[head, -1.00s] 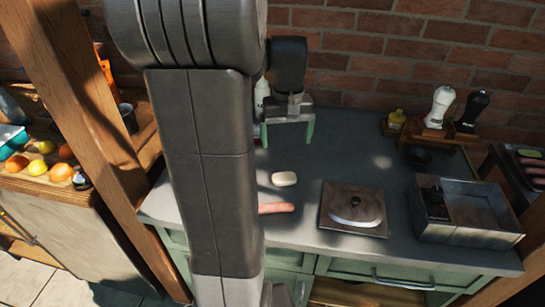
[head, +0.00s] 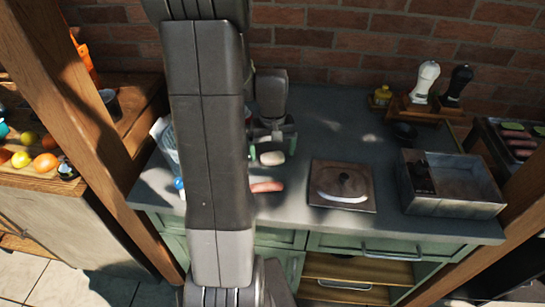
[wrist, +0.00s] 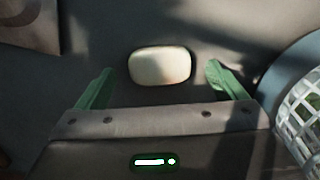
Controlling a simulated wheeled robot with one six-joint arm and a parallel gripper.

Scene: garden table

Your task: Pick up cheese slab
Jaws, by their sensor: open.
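The cheese slab (head: 272,158) is a small pale rounded block lying on the grey counter (head: 225,215). In the wrist view the cheese slab (wrist: 159,66) lies just beyond and between my two green fingertips. My gripper (head: 272,150) is open and empty, pointing down close above the slab in the head view. In the wrist view my gripper (wrist: 160,82) has its fingers spread wider than the slab, with a gap on each side. I cannot tell the exact height between fingertips and counter.
A pink sausage-like piece (head: 266,187) lies in front of the slab. A square plate with a dark knob (head: 325,169) and a metal box (head: 460,208) are to the right. A white basket (wrist: 303,105) stands close on the right in the wrist view. A brick wall is behind.

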